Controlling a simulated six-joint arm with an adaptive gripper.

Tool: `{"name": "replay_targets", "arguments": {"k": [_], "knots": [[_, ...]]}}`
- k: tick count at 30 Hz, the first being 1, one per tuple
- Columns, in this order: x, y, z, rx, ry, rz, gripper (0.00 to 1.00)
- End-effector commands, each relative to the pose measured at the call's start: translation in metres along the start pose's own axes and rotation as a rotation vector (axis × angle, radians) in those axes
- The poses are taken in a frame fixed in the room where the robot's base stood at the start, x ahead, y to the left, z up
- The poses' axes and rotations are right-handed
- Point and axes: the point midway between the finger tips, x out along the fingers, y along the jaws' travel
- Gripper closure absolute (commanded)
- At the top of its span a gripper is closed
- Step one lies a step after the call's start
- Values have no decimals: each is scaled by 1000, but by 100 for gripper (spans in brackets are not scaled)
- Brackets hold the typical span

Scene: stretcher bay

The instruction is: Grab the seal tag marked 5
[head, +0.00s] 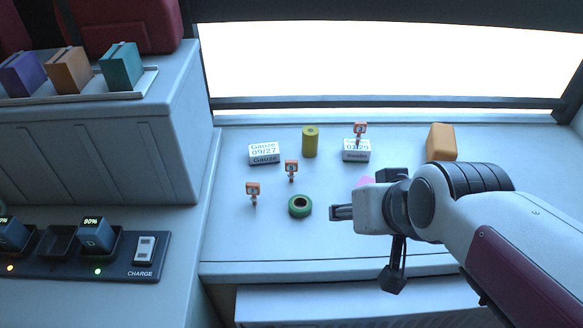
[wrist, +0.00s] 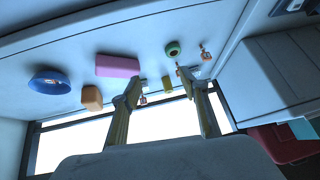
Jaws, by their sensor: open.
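Three small orange seal tags with dark digits show in the head view: a front-left tag (head: 253,188), a middle tag (head: 291,167) and a back tag (head: 360,130) at a small white box. The digits are too small to read surely, so I cannot tell which is 5. In the wrist view the front-left tag (wrist: 205,54) is right of the fingers, the middle tag (wrist: 179,70) shows between them, and the back tag (wrist: 142,99) is by the left finger. My gripper (wrist: 165,83) is open and empty, right of the front tags in the head view.
A green ring (head: 300,206) lies close to the front tags. A gauze box (head: 264,154), yellow roll (head: 311,142) and orange block (head: 441,142) stand behind. A pink block (wrist: 118,66) and blue round item (wrist: 50,83) lie left in the wrist view. The counter's left front is clear.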

Motion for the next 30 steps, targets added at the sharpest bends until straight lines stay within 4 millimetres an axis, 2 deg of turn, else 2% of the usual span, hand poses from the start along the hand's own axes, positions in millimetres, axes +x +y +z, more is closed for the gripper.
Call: {"name": "replay_targets", "arguments": {"k": [6, 15, 30], "knots": [[35, -19, -31, 6, 59, -37, 56], [83, -40, -66, 25, 143, -63, 56], [162, -65, -102, 56, 286, -40, 56]]}}
